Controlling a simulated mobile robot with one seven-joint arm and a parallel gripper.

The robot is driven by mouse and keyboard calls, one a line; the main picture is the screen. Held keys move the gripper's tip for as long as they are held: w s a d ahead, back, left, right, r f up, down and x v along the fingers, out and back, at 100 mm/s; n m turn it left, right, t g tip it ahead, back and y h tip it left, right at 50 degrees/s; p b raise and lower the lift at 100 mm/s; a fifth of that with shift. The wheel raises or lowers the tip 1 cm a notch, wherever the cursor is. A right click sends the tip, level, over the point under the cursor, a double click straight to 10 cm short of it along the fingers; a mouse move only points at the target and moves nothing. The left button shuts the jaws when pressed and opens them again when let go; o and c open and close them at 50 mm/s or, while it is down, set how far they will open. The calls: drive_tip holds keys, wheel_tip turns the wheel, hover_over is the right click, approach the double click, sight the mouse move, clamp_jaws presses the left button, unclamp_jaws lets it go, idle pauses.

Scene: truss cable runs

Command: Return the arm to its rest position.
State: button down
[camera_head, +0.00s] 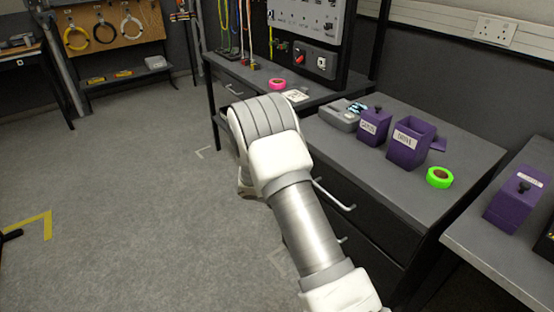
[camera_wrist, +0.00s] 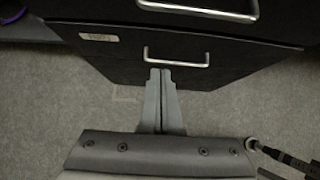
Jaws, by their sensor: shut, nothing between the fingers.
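My arm, white and silver, reaches out in the head view over the floor in front of the workbench and bends down at the far end. My gripper is hidden behind the arm there. In the wrist view my gripper (camera_wrist: 162,74) shows with its two grey fingers side by side, shut and empty. Its fingertips appear just below a drawer handle (camera_wrist: 177,58) in the picture; whether they touch the drawer front (camera_wrist: 240,60) I cannot tell.
The grey bench top (camera_head: 400,205) holds purple bins (camera_head: 408,150), a green tape roll (camera_head: 439,177) and a grey device (camera_head: 341,116). A pink tape roll (camera_head: 277,85) lies farther back. A second bench (camera_head: 480,235) stands at right. The floor (camera_head: 120,190) at left is open.

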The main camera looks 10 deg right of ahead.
drive_tip(key=s+r+m+y, duration=0.1)
drive_tip(key=s+r+m, duration=0.5)
drive_tip(key=r, duration=0.6)
drive_tip(key=s+r+m+y, duration=0.2)
drive_tip(key=s+r+m, duration=0.4)
drive_tip(key=r, duration=0.5)
drive_tip(key=s+a+r+m+t+y, duration=0.1)
drive_tip(key=s+a+r+m+y, duration=0.3)
drive_tip(key=s, duration=0.7)
drive_tip(key=s+a+r+m+t+y, duration=0.1)
drive_tip(key=s+a+r+m, duration=0.45)
drive_tip(key=s, duration=0.55)
wheel_tip(320, 180, up, 16)
drive_tip(key=d+m+p, duration=0.1)
drive_tip(key=d+p, duration=0.1)
drive_tip(key=p, duration=1.3)
drive_tip(key=shift+f+p, duration=0.25)
drive_tip(key=shift+p, duration=0.1)
drive_tip(key=shift+w+d, duration=0.1)
drive_tip(key=shift+d, duration=0.05)
